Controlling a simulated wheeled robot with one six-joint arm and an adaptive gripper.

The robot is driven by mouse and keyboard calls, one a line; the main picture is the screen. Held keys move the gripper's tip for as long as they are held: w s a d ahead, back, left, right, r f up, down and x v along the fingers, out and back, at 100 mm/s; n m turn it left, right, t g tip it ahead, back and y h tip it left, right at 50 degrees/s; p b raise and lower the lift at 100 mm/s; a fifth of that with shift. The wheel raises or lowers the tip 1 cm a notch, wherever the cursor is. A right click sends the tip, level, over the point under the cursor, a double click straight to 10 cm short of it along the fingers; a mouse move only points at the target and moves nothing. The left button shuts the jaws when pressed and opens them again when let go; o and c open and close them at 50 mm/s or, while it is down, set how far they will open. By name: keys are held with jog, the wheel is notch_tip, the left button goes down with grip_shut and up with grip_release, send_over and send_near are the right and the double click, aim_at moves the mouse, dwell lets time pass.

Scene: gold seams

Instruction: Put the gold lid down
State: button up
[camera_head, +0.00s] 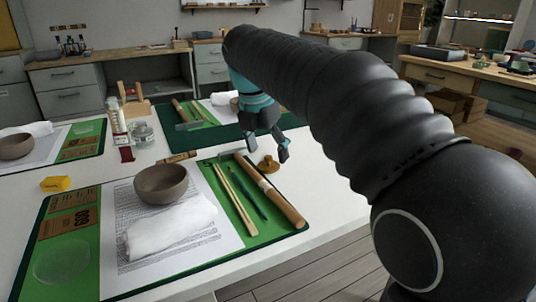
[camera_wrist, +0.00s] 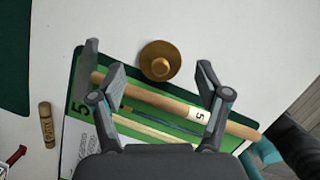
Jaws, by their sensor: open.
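The gold lid (camera_head: 267,164) lies on the white table, just beyond the far right corner of the near green mat. In the wrist view the round gold lid (camera_wrist: 160,60) rests on the white surface with its knob facing up. My gripper (camera_head: 265,159) is open at the lid; its fingers also show in the wrist view (camera_wrist: 161,80), spread apart to either side below the lid. No finger touches the lid in the wrist view, and nothing is held.
The near green mat (camera_head: 258,238) holds a grey bowl (camera_head: 162,183), a white cloth (camera_head: 172,228), sticks and a thick wooden roll (camera_head: 272,193). A putty stick (camera_wrist: 46,125) lies left of it. Jars (camera_head: 141,133) stand farther back. White table right of the lid is clear.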

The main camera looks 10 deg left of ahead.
jog(key=p+v, duration=0.2)
jog(key=v, duration=0.8)
jog(key=shift+r+p, duration=0.35)
jog(key=shift+r, duration=0.05)
jog(key=shift+s, duration=0.1)
jog(key=s+d+f+m, duration=0.2)
jog(key=d+m, duration=0.3)
jog(key=d, duration=0.1)
jog(key=s+d+f+m, duration=0.2)
jog(key=s+d+m, duration=0.1)
jog(key=d+m, duration=0.2)
jog(key=s+d+f+m+t+y, duration=0.1)
jog(key=s+d+f+m, duration=0.1)
jog(key=d+m, duration=0.3)
jog(key=shift+s+d, duration=0.35)
jog(key=shift+d, duration=0.2)
jog(key=shift+s+d, duration=0.35)
jog(key=shift+d, duration=0.2)
jog(key=s+d+f+m+t, duration=0.1)
jog(key=s+d+f+m, duration=0.3)
jog(key=s+f+m, duration=0.2)
jog(key=s+d+f+m, duration=0.5)
jog(key=s+f+m, duration=0.2)
jog(key=f+m, duration=0.2)
jog(key=shift+d+m+t, duration=0.15)
jog(key=shift+m+t, duration=0.25)
jog(key=shift+s+f, duration=0.1)
